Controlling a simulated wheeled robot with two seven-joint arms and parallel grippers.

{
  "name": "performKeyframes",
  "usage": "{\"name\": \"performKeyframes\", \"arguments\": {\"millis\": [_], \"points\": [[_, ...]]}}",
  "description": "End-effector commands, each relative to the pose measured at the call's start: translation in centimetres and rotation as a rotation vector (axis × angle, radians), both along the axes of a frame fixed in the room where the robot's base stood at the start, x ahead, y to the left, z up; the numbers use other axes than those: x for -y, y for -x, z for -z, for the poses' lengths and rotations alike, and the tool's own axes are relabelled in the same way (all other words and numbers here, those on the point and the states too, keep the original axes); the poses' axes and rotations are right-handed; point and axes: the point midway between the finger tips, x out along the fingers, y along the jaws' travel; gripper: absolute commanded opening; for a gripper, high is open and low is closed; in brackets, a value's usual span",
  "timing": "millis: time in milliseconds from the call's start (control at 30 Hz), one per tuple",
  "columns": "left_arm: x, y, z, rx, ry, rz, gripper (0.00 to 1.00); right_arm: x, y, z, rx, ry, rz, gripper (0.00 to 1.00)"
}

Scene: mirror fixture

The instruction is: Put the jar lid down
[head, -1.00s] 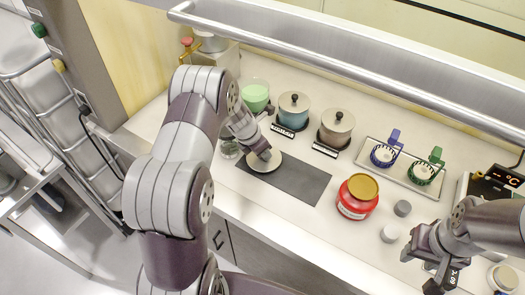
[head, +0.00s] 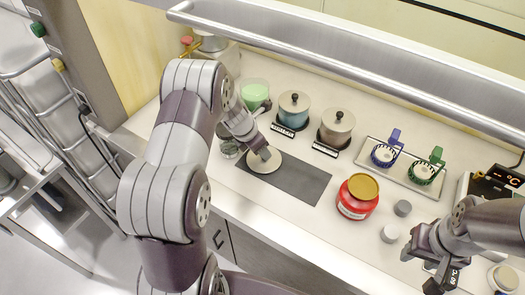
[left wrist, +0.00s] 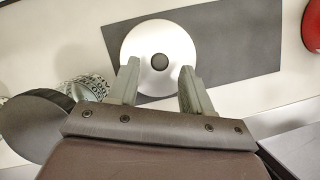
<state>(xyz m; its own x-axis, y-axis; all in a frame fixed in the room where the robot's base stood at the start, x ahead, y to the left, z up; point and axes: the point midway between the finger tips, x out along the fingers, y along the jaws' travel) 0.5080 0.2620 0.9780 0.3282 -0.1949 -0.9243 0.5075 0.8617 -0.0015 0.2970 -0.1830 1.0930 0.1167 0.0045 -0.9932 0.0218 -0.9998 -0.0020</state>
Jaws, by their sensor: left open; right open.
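A round pale lid with a dark knob (head: 266,167) lies on the dark grey mat (head: 305,182), near its left end. My right gripper (head: 437,270) is open and empty at the right.
A green-filled beaker (head: 255,92) and two lidded pots, one blue (head: 291,117) and one brown (head: 334,137), stand behind the mat. A red jar with a gold lid (head: 356,206) stands to its right. A tray (head: 410,180) holds blue and green baskets. A rail runs above.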

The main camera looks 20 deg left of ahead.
Motion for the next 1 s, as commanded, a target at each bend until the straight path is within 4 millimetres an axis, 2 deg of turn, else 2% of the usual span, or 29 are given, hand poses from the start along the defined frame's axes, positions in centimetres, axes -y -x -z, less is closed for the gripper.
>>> {"name": "performKeyframes", "arguments": {"millis": [33, 200, 400, 467, 500, 567, 667, 733, 767, 800, 833, 900, 967, 1000], "points": [[-0.4, 0.3, -1.4, 0.006, -0.002, -0.002, 0.5, 0.0, 0.0, 0.0, 0.0, 0.0, 0.0, 0.43], [-1.2, 1.8, -5.5, 0.004, -0.002, -0.002, 0.5, 0.0, 0.0, -0.1, 0.0, 0.0, 0.0, 0.43], [-1.6, 2.8, -8.2, 0.004, 0.004, -0.011, 0.5, 0.0, 0.0, -0.1, 0.0, 0.0, 0.0, 0.43], [-1.2, 2.5, -8.8, 0.019, 0.035, -0.08, 0.5, 0.0, 0.0, -0.1, 0.0, 0.0, 0.0, 0.43], [-0.5, 2.0, -9.5, 0.039, 0.078, -0.175, 0.5, 0.0, 0.0, -0.1, 0.0, 0.0, 0.0, 0.43], [0.6, 1.0, -10.8, 0.072, 0.179, -0.398, 0.5, 0.0, 0.0, -0.1, 0.0, 0.0, 0.0, 0.43], [1.7, 0.3, -13.2, 0.109, 0.419, -0.941, 0.5, 0.0, 0.0, -0.1, 0.0, 0.0, 0.0, 0.43], [1.8, 1.5, -14.3, 0.097, 0.609, -1.41, 0.5, 0.0, 0.0, -0.1, 0.0, 0.0, 0.0, 0.43], [1.8, 2.6, -14.4, 0.08, 0.688, -1.621, 0.5, 0.0, 0.0, -0.1, 0.0, 0.0, 0.0, 0.43], [1.8, 4.6, -14.3, 0.047, 0.779, -1.9, 0.5, 0.0, 0.0, -0.1, 0.0, 0.0, 0.0, 0.43], [2.0, 6.3, -14.1, 0.018, 0.839, -2.104, 0.5, 0.0, 0.0, -0.1, 0.0, 0.0, 0.0, 0.43], [2.9, 10.6, -13.2, -0.058, 0.932, -2.546, 0.5, 0.0, 0.0, -0.1, 0.0, 0.0, 0.0, 0.43], [4.1, 14.1, -12.5, -0.122, 0.963, -2.868, 0.5, 0.0, 0.0, -0.1, 0.0, 0.0, 0.0, 0.43], [5.0, 16.1, -12.2, 0.155, -0.928, 2.935, 0.5, 0.0, 0.0, -0.1, 0.0, 0.0, 0.0, 0.43]]}}
